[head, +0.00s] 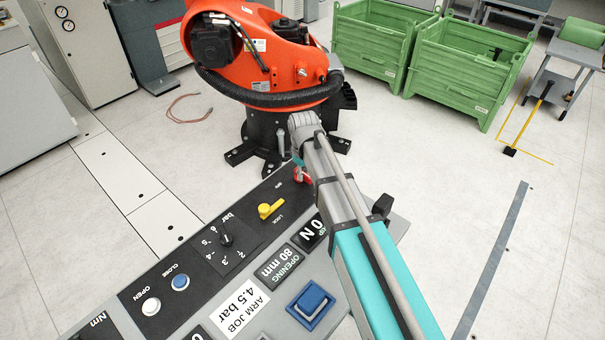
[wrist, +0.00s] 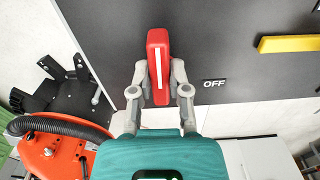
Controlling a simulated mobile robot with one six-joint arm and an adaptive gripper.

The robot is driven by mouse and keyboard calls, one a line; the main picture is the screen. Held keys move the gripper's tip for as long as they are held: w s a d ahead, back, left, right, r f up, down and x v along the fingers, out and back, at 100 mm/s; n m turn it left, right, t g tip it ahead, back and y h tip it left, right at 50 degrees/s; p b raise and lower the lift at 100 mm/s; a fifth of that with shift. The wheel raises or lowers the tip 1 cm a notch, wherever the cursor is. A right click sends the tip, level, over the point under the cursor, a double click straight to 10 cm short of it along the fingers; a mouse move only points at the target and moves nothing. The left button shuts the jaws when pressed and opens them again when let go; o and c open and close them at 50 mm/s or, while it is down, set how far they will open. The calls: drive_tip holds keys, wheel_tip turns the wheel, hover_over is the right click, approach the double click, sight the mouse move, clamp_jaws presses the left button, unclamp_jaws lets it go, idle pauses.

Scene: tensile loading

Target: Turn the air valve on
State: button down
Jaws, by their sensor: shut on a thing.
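The air valve's red handle (wrist: 158,45) has a white line along it and sits on a dark panel face. In the wrist view its long axis runs nearly straight up and down, and an OFF label (wrist: 214,84) is printed to its right. My gripper (wrist: 160,82) has one grey finger on each side of the handle and is shut on it. In the head view the red handle (head: 302,175) shows small at the far end of the control panel (head: 140,287), beside my arm, which hides most of my gripper.
A yellow lock lever (head: 271,209) is near the valve on the panel; it also shows in the wrist view (wrist: 290,43). An orange robot arm (head: 265,60) stands behind, with green crates (head: 470,70) at right.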

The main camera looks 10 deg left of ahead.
drive_tip(key=shift+n, duration=0.4)
drive_tip(key=c, duration=0.6)
unclamp_jaws()
drive_tip(key=shift+m, duration=0.4)
